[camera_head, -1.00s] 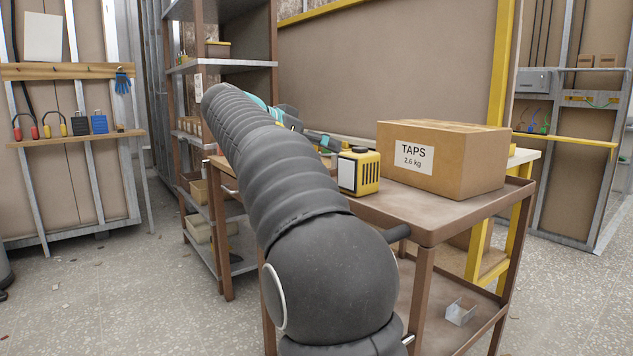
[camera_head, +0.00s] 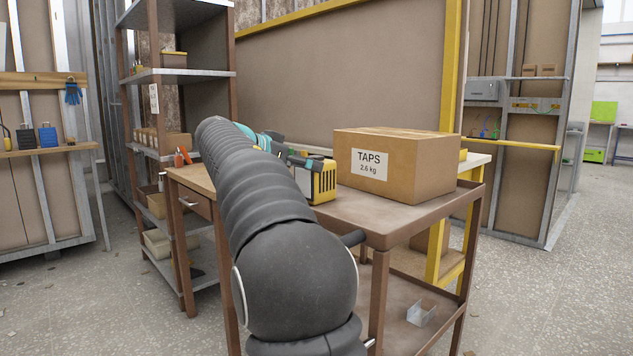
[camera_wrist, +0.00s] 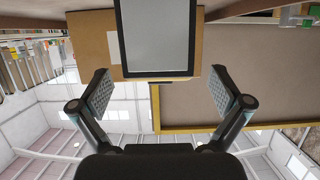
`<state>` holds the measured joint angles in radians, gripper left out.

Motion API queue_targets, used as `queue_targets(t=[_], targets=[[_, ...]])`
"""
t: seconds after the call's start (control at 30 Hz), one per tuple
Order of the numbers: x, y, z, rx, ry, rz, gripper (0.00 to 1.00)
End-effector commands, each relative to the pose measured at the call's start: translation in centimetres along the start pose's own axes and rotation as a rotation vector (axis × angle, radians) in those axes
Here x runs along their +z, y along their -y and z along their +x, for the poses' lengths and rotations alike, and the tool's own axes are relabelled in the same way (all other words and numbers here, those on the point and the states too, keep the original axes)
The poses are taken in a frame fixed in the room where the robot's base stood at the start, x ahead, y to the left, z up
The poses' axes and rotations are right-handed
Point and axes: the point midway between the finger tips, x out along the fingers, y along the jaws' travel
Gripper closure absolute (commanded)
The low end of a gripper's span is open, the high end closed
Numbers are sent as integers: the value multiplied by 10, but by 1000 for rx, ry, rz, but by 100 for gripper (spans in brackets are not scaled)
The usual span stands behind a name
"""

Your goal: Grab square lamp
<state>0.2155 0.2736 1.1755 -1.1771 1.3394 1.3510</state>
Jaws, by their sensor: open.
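The square lamp (camera_head: 323,182) is a small yellow and black block standing on the brown cart, left of the taps box. My gripper (camera_head: 304,162) is at the lamp's left side in the head view, partly covering its pale face. In the wrist view, which looks upside down, the lamp's grey panel with a dark frame (camera_wrist: 158,36) fills the top middle. My gripper (camera_wrist: 160,75) is open there, with one finger on each side and a gap to the lamp on both sides. Nothing is held. Contact cannot be told.
The cardboard taps box (camera_head: 395,165) stands just right of and behind the lamp. The brown cart (camera_head: 400,222) has a raised edge and a lower shelf with a small metal bracket (camera_head: 421,313). A shelf rack (camera_head: 180,75) and a wooden drawer table (camera_head: 193,200) stand left.

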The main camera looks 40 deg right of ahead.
Motion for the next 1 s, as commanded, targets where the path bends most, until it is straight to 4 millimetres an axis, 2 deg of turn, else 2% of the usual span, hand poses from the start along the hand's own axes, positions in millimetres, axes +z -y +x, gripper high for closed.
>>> queue_targets(t=[0.3,0.57,0.87,1.0], targets=[[-1,-1,42,4,1,0,0],[0,0,45,0,0,0,0],[0,0,45,1,1,0,75],[-1,-1,44,0,0,0,78]])
